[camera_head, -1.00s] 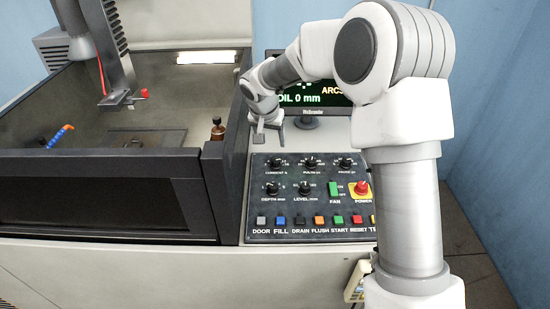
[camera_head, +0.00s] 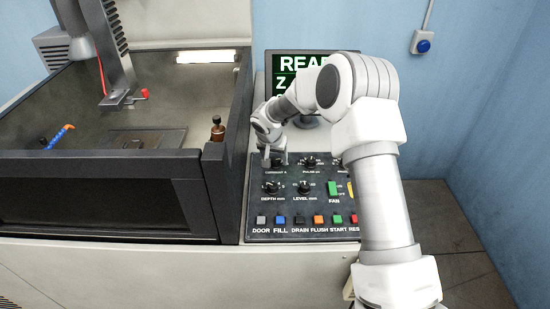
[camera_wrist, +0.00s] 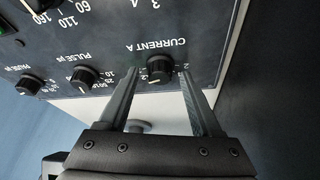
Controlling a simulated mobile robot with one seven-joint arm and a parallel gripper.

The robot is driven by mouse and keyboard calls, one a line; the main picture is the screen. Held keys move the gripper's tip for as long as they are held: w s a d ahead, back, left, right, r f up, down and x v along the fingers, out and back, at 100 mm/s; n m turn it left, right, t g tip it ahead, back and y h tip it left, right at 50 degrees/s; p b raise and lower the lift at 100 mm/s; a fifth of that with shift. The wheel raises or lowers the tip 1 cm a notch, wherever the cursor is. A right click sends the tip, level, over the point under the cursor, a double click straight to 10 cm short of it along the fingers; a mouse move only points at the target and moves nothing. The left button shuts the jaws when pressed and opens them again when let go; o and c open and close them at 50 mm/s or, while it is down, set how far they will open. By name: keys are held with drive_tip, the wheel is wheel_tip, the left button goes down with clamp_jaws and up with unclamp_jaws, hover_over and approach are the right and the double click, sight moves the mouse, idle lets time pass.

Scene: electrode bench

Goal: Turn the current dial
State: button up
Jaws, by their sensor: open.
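The current dial (camera_wrist: 159,69) is a black knob with a light pointer mark, under the label "CURRENT A" in the wrist view, where the panel appears upside down. My gripper (camera_wrist: 158,62) is open, with one finger on each side of the dial in that view. I cannot tell whether the fingers touch it. In the head view my gripper (camera_head: 273,162) is over the top left of the control panel (camera_head: 254,185) and partly hides the current dial (camera_head: 277,162).
The pulse dial (camera_head: 309,161) is just right of the current dial, with the depth dial (camera_head: 271,187) and level dial (camera_head: 304,187) below. Coloured buttons (camera_head: 299,219) line the panel's bottom. The tank's dark wall (camera_head: 225,185) rises close on the left. A screen (camera_head: 285,64) stands behind.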

clamp_jaws()
drive_tip(key=shift+n, duration=0.3)
drive_tip(key=n, duration=0.1)
drive_tip(key=n+y, duration=0.1)
drive_tip(key=n, duration=0.1)
drive_tip(key=shift+d+y, duration=0.2)
drive_tip(key=shift+y, duration=0.1)
drive_tip(key=n+y+p, duration=0.1)
drive_tip(key=n, duration=0.2)
drive_tip(key=n+y, duration=0.1)
drive_tip(key=n, duration=0.1)
drive_tip(key=shift+d+n+g+p, duration=0.15)
drive_tip(key=shift+n+g+p, duration=0.2)
drive_tip(key=shift+n+g, duration=0.05)
drive_tip(key=n+y, duration=0.1)
drive_tip(key=n, duration=0.2)
drive_tip(key=shift+w+d+n+g, duration=0.1)
drive_tip(key=shift+w+n+g, duration=0.05)
drive_tip(key=shift+n+g, duration=0.2)
drive_tip(key=n+g, duration=0.1)
drive_tip(key=n, duration=0.1)
drive_tip(key=n+y+b, duration=0.1)
drive_tip(key=n, duration=0.1)
drive_tip(key=shift+w+n+g, duration=0.1)
drive_tip(key=shift+n+g, duration=0.25)
